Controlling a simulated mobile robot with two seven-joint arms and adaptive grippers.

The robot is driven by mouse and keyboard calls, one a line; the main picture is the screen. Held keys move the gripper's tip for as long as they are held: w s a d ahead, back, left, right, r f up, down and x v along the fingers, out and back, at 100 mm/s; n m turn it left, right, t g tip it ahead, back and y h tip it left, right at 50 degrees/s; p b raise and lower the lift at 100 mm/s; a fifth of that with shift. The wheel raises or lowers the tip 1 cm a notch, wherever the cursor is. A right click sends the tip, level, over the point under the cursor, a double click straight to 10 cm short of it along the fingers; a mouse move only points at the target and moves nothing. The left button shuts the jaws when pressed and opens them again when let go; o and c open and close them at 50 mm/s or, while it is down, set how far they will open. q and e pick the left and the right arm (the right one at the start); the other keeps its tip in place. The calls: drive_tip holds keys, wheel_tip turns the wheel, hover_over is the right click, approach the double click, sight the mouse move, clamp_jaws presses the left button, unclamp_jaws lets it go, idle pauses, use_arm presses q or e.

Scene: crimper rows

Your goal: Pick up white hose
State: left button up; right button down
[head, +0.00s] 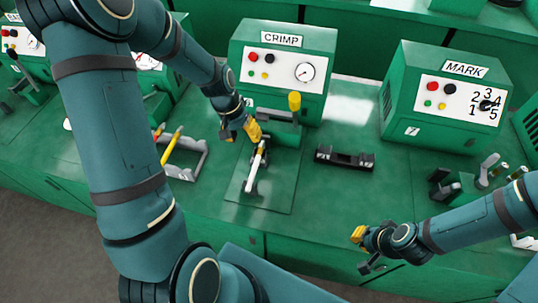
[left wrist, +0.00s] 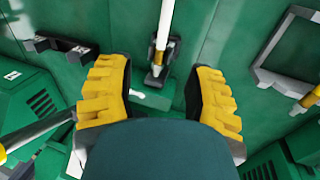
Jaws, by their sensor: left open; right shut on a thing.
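The white hose (head: 252,173) lies in a small dark holder on the green plate in front of the CRIMP machine (head: 287,68). In the left wrist view the white hose (left wrist: 168,22) runs up from a metal fitting in the holder (left wrist: 156,76). My left gripper (head: 250,132) is above the machine end of the hose. Its yellow fingers (left wrist: 160,98) are spread wide, with the holder seen between them and nothing gripped. My right gripper (head: 362,240) is over the bench's front edge, far from the hose. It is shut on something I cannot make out.
A grey tray (head: 203,160) with a yellow hose (head: 172,145) is left of the plate. A black cradle (head: 344,158) is to the right. A yellow-topped lever (head: 294,102) rises near my left gripper. The MARK machine (head: 447,95) stands at right.

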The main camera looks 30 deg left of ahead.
use_arm(q)
hover_over(255, 163)
drive_tip(key=f, duration=0.8)
drive_tip(key=shift+s+a, duration=0.15)
drive_tip(key=shift+a, duration=0.2)
drive_tip(key=shift+a+x, duration=0.15)
drive_tip(key=shift+x, duration=1.2)
drive_tip(key=shift+a+x, duration=0.2)
drive_tip(key=shift+x, duration=1.1)
drive_tip(key=shift+f, duration=0.1)
clamp_jaws()
